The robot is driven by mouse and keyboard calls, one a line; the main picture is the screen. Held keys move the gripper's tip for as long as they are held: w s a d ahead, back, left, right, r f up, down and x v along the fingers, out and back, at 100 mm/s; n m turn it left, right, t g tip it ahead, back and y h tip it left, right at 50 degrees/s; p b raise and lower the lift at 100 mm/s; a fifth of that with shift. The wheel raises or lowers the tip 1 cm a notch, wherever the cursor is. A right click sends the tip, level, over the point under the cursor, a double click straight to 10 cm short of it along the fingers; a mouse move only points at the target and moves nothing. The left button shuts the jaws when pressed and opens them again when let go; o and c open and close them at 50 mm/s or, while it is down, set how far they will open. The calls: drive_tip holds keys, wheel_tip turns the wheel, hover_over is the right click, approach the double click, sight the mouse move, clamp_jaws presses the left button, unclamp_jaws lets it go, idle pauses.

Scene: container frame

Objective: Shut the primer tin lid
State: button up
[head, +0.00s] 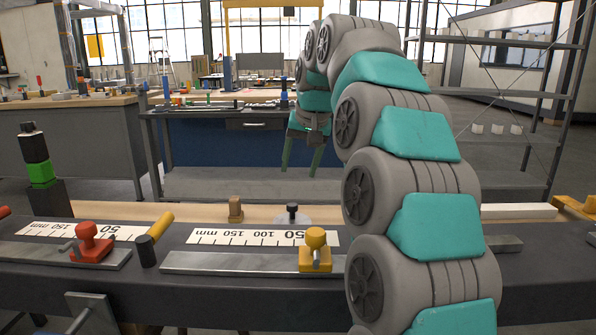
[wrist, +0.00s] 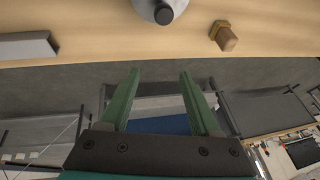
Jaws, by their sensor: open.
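A pale grey round thing with a black knob, probably the primer tin (head: 293,215), stands on the wooden strip at the back of the near bench, partly hidden behind a ruler plate. It also shows at the top edge of the wrist view (wrist: 158,9), cut off by the frame. I cannot tell how its lid sits. My gripper (head: 301,168) is open and empty, its fingers hanging down above and beyond the bench's back edge. In the wrist view my gripper's green fingers (wrist: 160,75) are spread apart, with the tin beyond their tips and nothing between them.
A small wooden block (head: 235,209) stands left of the tin, and a pale bar (head: 518,211) lies to the right. A yellow clamp (head: 315,250), a red clamp (head: 92,243) and ruler plates (head: 262,236) line the bench front. A black-and-green post (head: 40,170) rises at left.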

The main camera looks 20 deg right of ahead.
drive_tip(key=shift+w+d+r, duration=0.25)
drive_tip(key=shift+w+r, duration=0.15)
drive_tip(key=shift+r, duration=0.1)
drive_tip(key=shift+w+d+r, duration=0.25)
drive_tip(key=shift+w+r, duration=0.1)
drive_tip(key=shift+r, duration=0.15)
